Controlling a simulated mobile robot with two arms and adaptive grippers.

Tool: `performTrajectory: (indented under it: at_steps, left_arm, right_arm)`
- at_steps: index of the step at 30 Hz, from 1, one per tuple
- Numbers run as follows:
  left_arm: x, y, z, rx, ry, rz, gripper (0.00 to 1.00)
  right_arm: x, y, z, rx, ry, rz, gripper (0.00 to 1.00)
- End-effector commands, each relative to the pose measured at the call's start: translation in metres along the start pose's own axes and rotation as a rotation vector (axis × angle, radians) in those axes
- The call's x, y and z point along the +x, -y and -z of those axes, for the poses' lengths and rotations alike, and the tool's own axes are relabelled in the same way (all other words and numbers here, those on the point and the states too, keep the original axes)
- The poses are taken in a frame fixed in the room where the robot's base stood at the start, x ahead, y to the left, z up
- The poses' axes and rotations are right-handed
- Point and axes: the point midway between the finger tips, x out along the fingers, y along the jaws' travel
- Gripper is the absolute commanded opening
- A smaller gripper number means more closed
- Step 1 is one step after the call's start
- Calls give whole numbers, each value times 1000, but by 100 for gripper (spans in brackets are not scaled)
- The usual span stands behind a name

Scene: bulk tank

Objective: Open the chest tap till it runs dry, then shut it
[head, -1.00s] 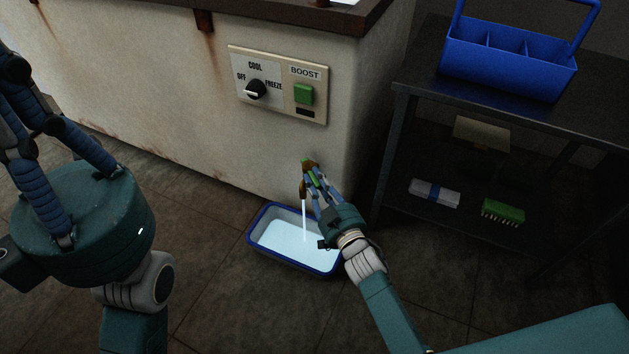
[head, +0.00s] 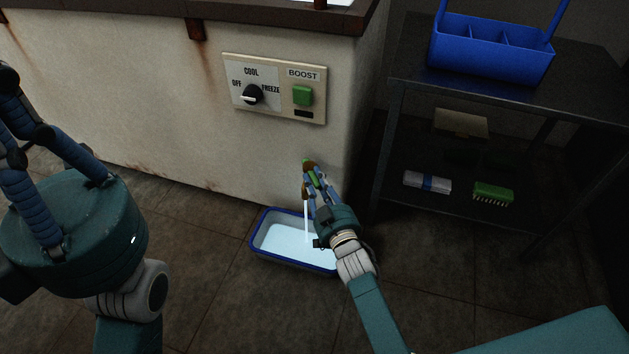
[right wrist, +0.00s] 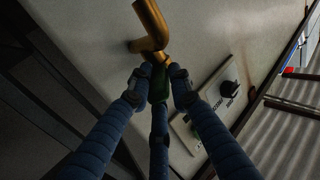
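The tap (head: 305,188) is a brass spout low on the chest's front (head: 190,110), with a green handle (right wrist: 158,84) seen in the right wrist view. A thin pale stream falls from it into a blue-rimmed tray (head: 254,240) on the floor, which holds pale liquid. My right gripper (head: 313,178) is at the tap; in the right wrist view its fingers (right wrist: 158,86) close around the green handle. The fingers partly hide the handle in the head view. My left gripper (head: 15,110) is raised at the left edge, away from the tap; its fingertips are not clear.
A control panel (head: 275,88) on the chest has a black dial and a green boost button. A dark shelf table (head: 400,85) stands at right with a blue caddy (head: 490,55) on top. A green brush (head: 493,190) and a rolled cloth (head: 427,182) lie on its lower shelf.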

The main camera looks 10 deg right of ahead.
Motion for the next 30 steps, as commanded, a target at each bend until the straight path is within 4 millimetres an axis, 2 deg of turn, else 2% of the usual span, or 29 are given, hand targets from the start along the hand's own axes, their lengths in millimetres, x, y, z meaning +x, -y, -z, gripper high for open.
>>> performTrajectory:
  at_steps: [1, 2, 11, 14, 17, 24, 30]
  left_arm:
    - [0, 0, 0, 0, 0, 0, 0]
    - [0, 0, 0, 0, 0, 0, 0]
    - [-1, 2, 1, 1, 3, 8, 0]
    - [-1, 1, 1, 1, 3, 7, 0]
    - [-1, 1, 0, 1, 3, 6, 0]
    - [-1, 1, 0, 0, 3, 4, 0]
    - [-1, 1, 0, 0, 2, 3, 0]
  right_arm:
    - [1, -3, 4, -2, -6, -3, 31]
    - [1, -3, 3, -2, -6, -3, 37]
    - [-1, 0, 1, -1, -1, 1, 38]
    - [-7, 0, 0, -2, 0, 1, 38]
    - [-22, 0, -2, -1, 2, 0, 38]
    - [-74, -1, -1, -2, 2, 0, 38]
    - [-107, -2, 0, -2, -1, -1, 38]
